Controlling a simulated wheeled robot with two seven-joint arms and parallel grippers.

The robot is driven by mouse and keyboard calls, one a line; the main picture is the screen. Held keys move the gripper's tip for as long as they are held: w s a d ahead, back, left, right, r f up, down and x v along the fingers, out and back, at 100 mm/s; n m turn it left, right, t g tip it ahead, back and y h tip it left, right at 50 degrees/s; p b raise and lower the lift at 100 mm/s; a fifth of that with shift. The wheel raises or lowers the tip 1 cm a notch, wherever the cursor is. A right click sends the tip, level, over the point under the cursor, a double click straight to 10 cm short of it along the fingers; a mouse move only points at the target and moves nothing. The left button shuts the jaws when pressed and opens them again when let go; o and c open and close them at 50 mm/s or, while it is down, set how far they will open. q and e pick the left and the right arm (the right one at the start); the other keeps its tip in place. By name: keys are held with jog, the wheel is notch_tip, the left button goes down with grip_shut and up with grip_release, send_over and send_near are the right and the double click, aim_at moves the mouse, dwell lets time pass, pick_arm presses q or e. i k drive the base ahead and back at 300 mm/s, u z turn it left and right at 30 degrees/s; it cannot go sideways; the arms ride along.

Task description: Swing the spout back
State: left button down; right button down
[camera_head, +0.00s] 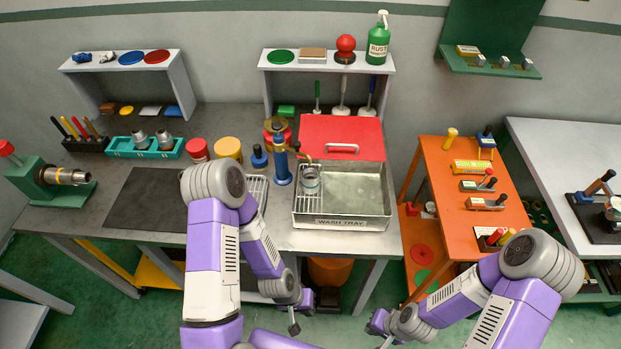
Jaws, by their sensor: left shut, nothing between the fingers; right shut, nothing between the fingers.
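A blue pump post (282,163) stands on the bench at the left side of the wash tray (340,222). Its small brass spout (303,156) reaches right from the post toward the tray's back left corner. A grey metal fitting (310,180) sits on the wire rack in the tray, just below the spout's end. My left gripper (294,327) is shut and empty, low in front of the bench. My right gripper (386,342) is shut and empty, low at the bottom edge of the picture. Both are well apart from the spout.
A red lid (341,138) with a handle stands raised behind the tray. A blue-topped bottle (259,156) and a yellow container (229,148) stand left of the post. An orange cart (452,205) stands at the right. The dark mat (147,200) is clear.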

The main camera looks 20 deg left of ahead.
aim_at(278, 149)
jog(key=z, duration=1.2)
jog(key=k, duration=0.85)
jog(key=u, duration=1.1)
jog(key=i, duration=0.5)
